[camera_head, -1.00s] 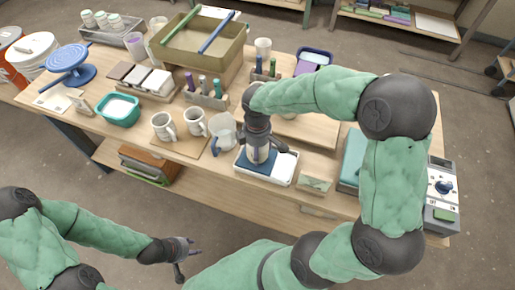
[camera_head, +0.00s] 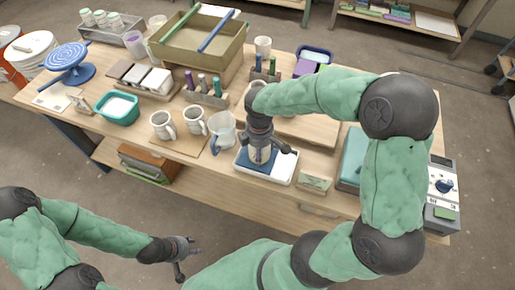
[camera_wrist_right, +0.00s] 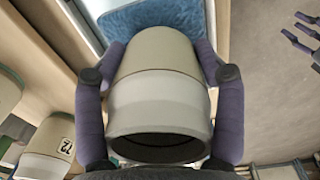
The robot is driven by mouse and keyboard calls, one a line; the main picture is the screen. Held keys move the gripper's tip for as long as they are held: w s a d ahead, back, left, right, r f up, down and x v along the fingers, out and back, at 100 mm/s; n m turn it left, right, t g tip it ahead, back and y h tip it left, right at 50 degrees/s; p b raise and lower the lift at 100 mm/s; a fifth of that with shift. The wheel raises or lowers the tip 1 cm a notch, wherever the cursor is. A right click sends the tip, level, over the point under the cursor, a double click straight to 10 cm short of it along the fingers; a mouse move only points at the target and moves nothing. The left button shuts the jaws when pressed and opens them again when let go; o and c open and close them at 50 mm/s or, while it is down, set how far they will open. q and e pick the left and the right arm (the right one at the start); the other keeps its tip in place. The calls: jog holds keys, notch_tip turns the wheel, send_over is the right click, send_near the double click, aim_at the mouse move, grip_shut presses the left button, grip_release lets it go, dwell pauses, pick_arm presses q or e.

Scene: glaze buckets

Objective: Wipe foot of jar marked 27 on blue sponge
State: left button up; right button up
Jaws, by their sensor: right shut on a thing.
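My right gripper (camera_wrist_right: 160,95) is shut around a jar with a beige-grey body and a paler band. The jar (camera_wrist_right: 158,105) has its dark open mouth towards the wrist camera and its far end towards the blue sponge (camera_wrist_right: 155,18). No number shows on its visible side. In the head view the jar (camera_head: 259,155) is upright over the blue sponge (camera_head: 249,165), which lies in a white tray (camera_head: 287,171). I cannot tell whether the foot touches the sponge. My left gripper (camera_head: 194,249) is open and empty, out in front of the table.
A clear pitcher (camera_head: 223,132) and mugs (camera_head: 195,122) stand left of the tray. A pale pot with a black mark (camera_wrist_right: 62,150) shows at lower left in the wrist view.

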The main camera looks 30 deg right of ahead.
jog(key=shift+s+d, duration=0.9)
jog(key=shift+s, duration=0.15)
jog(key=shift+w+a+p, duration=0.3)
jog(key=shift+w+a, duration=0.85)
jog(key=shift+w, duration=0.2)
jog(key=shift+w+a+p, duration=0.3)
jog(key=shift+w+a, duration=0.85)
jog(key=shift+w, duration=0.15)
jog(key=shift+s+d+r+p, duration=0.1)
jog(key=shift+s+d+p, duration=0.25)
jog(key=shift+s+d, duration=0.9)
jog(key=shift+s+d+p, duration=0.3)
jog(key=shift+s+d, duration=0.75)
jog(key=shift+s, duration=0.35)
jog(key=shift+w+a, duration=1.15)
jog(key=shift+w, duration=0.2)
jog(key=shift+w+a, duration=1.15)
jog(key=shift+w, duration=0.15)
notch_tip(320, 180, up, 7)
jog(key=p, duration=0.6)
